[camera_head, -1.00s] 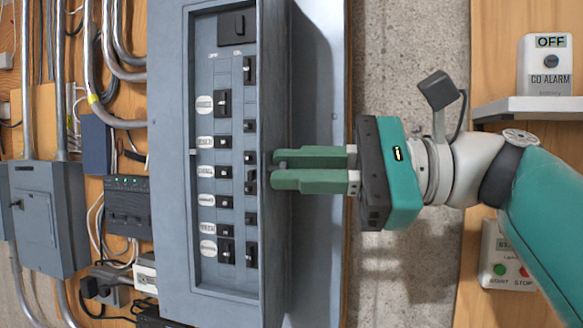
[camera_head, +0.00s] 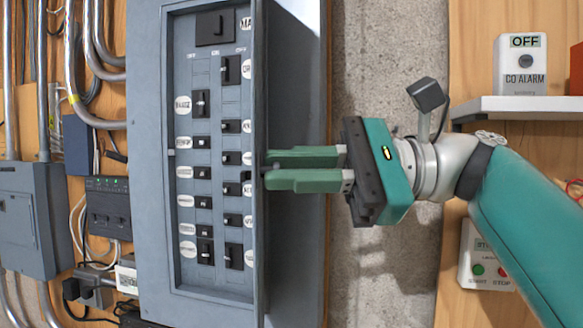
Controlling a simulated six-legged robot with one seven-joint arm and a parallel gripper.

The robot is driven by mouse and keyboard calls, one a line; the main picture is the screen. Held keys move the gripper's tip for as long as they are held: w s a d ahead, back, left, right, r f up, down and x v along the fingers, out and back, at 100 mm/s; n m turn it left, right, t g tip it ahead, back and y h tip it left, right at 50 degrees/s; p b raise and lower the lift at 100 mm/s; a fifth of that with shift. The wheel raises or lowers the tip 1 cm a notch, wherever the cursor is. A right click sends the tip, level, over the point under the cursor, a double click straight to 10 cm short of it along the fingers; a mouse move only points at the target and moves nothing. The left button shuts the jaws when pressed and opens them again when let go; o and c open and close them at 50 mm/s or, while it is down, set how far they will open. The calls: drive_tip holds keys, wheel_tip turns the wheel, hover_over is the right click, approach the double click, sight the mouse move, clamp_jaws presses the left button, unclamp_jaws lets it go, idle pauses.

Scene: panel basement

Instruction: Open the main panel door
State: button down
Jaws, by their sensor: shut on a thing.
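The main panel (camera_head: 147,200) is a tall grey breaker box at centre left. Its door (camera_head: 261,90) stands open on the right side and shows nearly edge-on, revealing black breakers with white oval labels. My gripper (camera_head: 267,169) comes in from the right with its green fingers level. The fingertips are partly hidden at the edge.
A smaller grey box (camera_head: 30,220), a black device with green lights (camera_head: 108,208), conduits and cables are on the left. On the right, a CO alarm (camera_head: 520,65) sits on a shelf (camera_head: 530,108), above a start/stop button box (camera_head: 484,262).

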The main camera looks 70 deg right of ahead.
drive_tip(key=c, duration=1.4)
unclamp_jaws()
drive_tip(key=v, duration=1.3)
drive_tip(key=shift+s+d, duration=0.2)
drive_tip(key=shift+s, duration=0.15)
